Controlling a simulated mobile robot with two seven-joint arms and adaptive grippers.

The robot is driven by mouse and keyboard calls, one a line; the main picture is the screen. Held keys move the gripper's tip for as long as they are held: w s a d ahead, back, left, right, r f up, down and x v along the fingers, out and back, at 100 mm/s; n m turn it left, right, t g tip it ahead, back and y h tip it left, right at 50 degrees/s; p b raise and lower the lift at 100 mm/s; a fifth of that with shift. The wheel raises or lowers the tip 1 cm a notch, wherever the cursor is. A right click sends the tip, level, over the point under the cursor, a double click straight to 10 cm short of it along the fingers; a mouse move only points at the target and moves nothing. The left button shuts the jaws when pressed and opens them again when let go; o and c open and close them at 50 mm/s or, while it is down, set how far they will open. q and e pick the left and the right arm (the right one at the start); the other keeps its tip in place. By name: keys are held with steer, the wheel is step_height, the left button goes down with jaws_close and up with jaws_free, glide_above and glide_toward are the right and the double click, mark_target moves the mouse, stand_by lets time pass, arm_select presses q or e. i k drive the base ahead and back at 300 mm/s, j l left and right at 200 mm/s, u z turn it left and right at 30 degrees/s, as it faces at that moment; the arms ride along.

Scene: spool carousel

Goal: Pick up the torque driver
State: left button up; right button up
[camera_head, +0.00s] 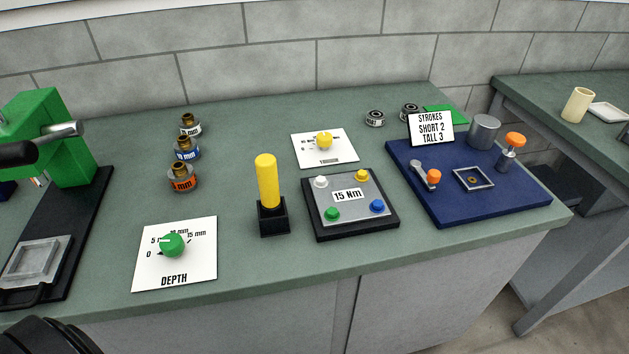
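The torque driver (267,181) appears to be the tool with the yellow cylindrical handle. It stands upright in a small black square holder (274,220) near the middle of the green bench. Its lower end is hidden in the holder. A dark rounded part at the bottom left edge looks like part of my own arm, but no fingers show there. Neither of my grippers is in view, and nothing touches the driver.
Right of the driver are a "15 Nm" plate (378,222) and a blue tray (470,210) with parts. A DEPTH dial card (202,263) and several labelled spools (184,150) lie left. A green press (52,125) stands far left. Bench in front of the holder is clear.

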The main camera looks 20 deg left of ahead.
mark_target(266, 168)
steer(key=l+u, duration=0.85)
steer(key=k+l+u, duration=0.1)
steer(key=l+u, duration=0.35)
steer(key=j, duration=0.1)
